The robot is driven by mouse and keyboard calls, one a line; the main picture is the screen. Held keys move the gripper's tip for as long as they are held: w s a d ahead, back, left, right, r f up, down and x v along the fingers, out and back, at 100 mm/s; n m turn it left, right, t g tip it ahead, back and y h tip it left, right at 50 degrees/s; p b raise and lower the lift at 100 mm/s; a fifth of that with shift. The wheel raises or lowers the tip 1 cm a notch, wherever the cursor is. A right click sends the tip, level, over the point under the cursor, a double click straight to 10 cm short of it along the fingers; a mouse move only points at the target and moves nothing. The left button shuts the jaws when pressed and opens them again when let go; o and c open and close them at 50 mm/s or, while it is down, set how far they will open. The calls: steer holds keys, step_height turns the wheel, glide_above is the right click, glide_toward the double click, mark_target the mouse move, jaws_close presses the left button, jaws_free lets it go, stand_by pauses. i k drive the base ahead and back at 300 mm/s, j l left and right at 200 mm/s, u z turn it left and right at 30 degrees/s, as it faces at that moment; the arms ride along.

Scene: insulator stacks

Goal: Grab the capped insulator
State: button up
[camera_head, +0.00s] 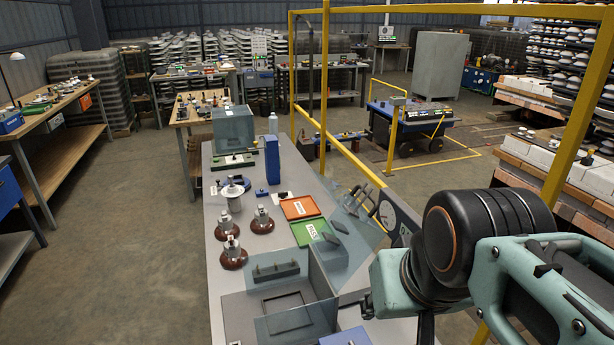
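Three brown disc insulators with pale metal tops stand upright on the grey workbench (204,165): a left one (222,234), a right one (261,226) and a front one (233,260). Each bears a small white tag. A pale grey insulator-like piece (233,201) with a wide top stands just behind them. I cannot tell from here which one counts as the capped insulator. My arm, teal and black, fills the lower right, to the right of the bench and well apart from the insulators. My gripper's fingers do not show.
An orange tray (299,207) and a green tray (311,230) lie right of the insulators. A clear-walled fixture (240,317) stands at the bench's front. A blue upright box (272,160) and a clear box (234,128) stand farther back. A yellow frame (350,158) rises behind the bench's right side.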

mark_target(225, 228)
steer(key=k+j, duration=0.45)
steer(key=j, duration=0.25)
steer(key=k+j, duration=0.15)
steer(key=j, duration=0.2)
steer(key=k+j, duration=0.15)
steer(key=j, duration=0.25)
steer(key=j+z, duration=0.1)
steer(key=j, duration=0.7)
steer(key=i+j, duration=0.1)
steer(key=j, duration=0.3)
steer(key=i+j, duration=0.1)
steer(key=j, duration=0.3)
steer(key=i+j+z, duration=0.1)
steer(key=i+j, duration=0.5)
steer(key=i+l, duration=0.1)
steer(key=i, duration=0.95)
